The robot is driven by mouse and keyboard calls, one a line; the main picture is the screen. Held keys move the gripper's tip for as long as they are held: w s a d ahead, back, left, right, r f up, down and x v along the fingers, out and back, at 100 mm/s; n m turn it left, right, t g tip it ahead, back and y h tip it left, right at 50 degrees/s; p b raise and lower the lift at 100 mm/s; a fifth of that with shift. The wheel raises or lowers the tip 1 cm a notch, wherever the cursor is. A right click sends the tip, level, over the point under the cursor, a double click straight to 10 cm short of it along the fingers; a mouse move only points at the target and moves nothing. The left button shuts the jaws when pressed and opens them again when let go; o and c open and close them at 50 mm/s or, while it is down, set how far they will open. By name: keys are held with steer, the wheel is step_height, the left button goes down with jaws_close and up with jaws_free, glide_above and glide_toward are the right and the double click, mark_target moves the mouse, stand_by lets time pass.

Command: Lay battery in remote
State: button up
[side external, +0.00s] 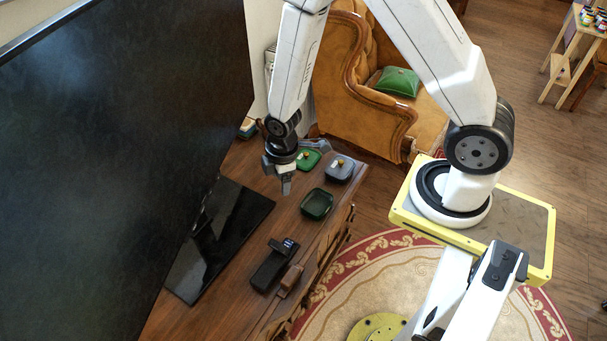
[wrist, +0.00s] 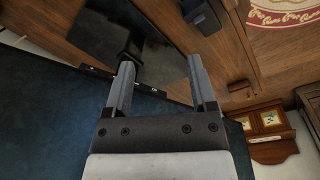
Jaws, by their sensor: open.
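The black remote (side external: 273,268) lies on the wooden cabinet top, in front of the black TV stand. A small dark piece with a bluish face (side external: 290,243), perhaps the battery, shows at its upper right end; I cannot tell whether it lies in the remote or beside it. My gripper (side external: 280,182) is open and empty above the cabinet, up and away from the remote in the side view. In the wrist view, the two fingers of my gripper (wrist: 161,88) stand wide apart with nothing between them. A dark object near that view's top edge (wrist: 203,16) may be the remote.
A large dark TV (side external: 110,150) rises on the left over its black stand (side external: 215,240). An open green box (side external: 317,204), a green lidded box (side external: 307,160) and a grey lidded box (side external: 340,169) stand on the cabinet. A small brown item (side external: 290,281) lies beside the remote.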

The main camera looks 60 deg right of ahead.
steer(key=s+d+r+m, duration=0.1)
steer(key=s+r+m, duration=0.1)
steer(key=r+m, duration=0.3)
steer(key=s+d+r+m+t, duration=0.1)
steer(key=s+r+m, duration=0.2)
steer(key=r+m, duration=0.3)
step_height(320, 180, up, 4)
steer(key=shift+s+f+t, duration=0.1)
steer(key=shift+s+t, duration=0.2)
steer(key=shift+s, duration=0.05)
